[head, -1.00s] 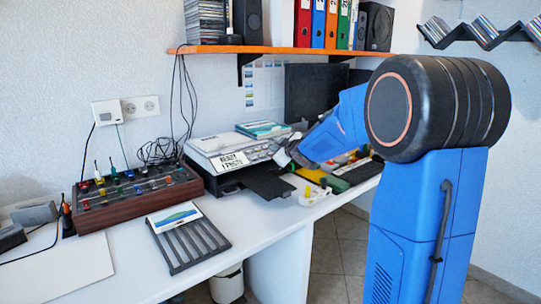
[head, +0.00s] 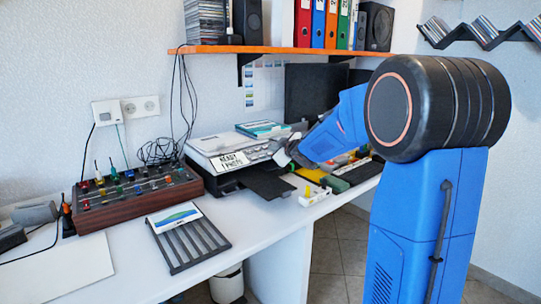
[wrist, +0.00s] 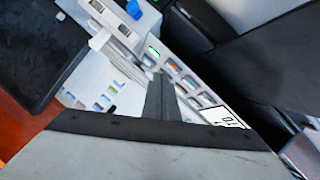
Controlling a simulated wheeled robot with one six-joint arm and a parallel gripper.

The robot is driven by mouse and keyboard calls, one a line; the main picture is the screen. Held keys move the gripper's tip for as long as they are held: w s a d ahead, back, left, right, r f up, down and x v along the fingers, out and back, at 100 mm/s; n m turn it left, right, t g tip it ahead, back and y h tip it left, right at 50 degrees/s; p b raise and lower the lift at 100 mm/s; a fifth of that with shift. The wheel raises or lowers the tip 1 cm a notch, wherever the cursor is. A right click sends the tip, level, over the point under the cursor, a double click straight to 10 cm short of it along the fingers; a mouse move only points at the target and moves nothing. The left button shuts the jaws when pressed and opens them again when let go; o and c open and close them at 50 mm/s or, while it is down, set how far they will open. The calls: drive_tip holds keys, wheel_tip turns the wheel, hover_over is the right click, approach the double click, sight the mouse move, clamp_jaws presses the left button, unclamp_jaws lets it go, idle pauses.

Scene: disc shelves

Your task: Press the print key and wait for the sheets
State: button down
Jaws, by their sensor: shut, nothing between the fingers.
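The printer (head: 206,146) stands on the white desk against the wall. Its display (head: 235,160) reads READY and 1 PHOTO. A black output tray (head: 268,184) sticks out at its front, and I see no sheet on it. My gripper (head: 281,152) is shut and empty at the right end of the printer's front panel. In the wrist view its shut fingertips (wrist: 160,78) are over the grey panel with rows of keys. A key with a green mark (wrist: 153,52) lies just beyond the tips. I cannot tell whether the tips touch the panel.
A rack with a paper card (head: 188,240) lies at the desk's front, left of the tray. A wooden mixer box (head: 135,197) stands at left. A white holder with a yellow piece (head: 313,196) is right of the tray. An orange shelf (head: 270,49) hangs above.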

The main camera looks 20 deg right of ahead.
drive_tip(key=shift+w+f, duration=0.2)
drive_tip(key=shift+f, duration=0.15)
drive_tip(key=shift+w+a+f, duration=0.1)
drive_tip(key=shift+w+f, duration=0.05)
drive_tip(key=shift+f, duration=0.2)
idle(1.0)
drive_tip(key=shift+r, duration=0.15)
drive_tip(key=shift+s+r, duration=0.35)
drive_tip(key=shift+r, duration=0.25)
idle(0.3)
